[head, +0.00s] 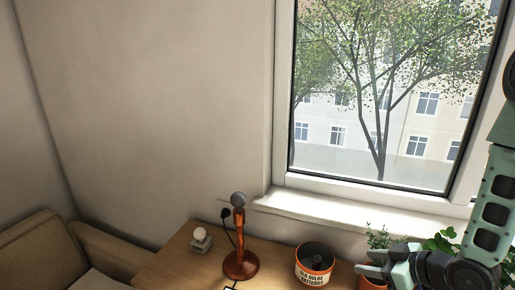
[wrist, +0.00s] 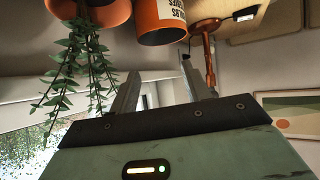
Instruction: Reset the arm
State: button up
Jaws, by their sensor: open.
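My gripper (head: 372,262) is at the lower right of the head view, in front of the window and beside the table's plants. Its two fingers also show in the wrist view (wrist: 163,92), spread apart with nothing between them. The wrist view is upside down, with the table at the top. My arm comes down along the right edge of the head view.
A wooden table (head: 178,262) holds a copper lamp stand (head: 240,240), a white bulb on a small base (head: 200,238), and an orange bin (head: 314,264) labelled for old bulbs and batteries. Potted plants (head: 378,238) stand close to my gripper. A sofa (head: 40,250) is at left.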

jog(key=s+a+r+g+h+b, duration=0.1)
jog(key=a+r+g+h+b, duration=0.15)
jog(key=a, duration=0.35)
jog(key=s+a+r+g+h, duration=0.2)
jog(key=s+a+r+g, duration=0.1)
jog(key=s, duration=0.7)
jog(key=s+a+r+g+h+b, duration=0.1)
jog(key=s+a+r, duration=0.4)
jog(key=s, duration=0.6)
jog(key=shift+a+g+h, duration=0.45)
jog(key=shift+g, duration=0.8)
